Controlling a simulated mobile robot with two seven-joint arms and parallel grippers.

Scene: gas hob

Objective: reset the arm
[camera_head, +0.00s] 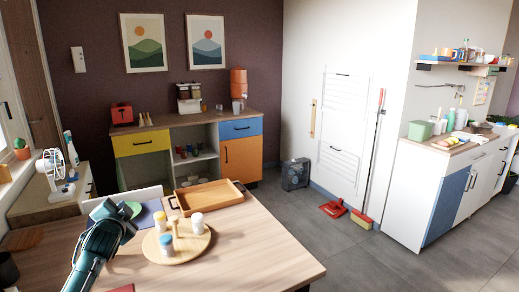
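My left arm comes in from the bottom left over the wooden table (250,262). Its dark teal gripper (113,217) is above the table's left part, beside a round wooden board with small jars. It overlaps a green round thing and a blue-grey mat in the picture. The fingers are small and dark against the arm, so I cannot tell whether they are open or shut. Nothing is clearly held. My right gripper is not in view.
The round board (160,258) carries several small containers. A wooden tray (226,190) lies at the table's far edge. A white fan (52,168) stands at the left. The table's right part is clear, as is the grey floor (345,255) beyond it.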

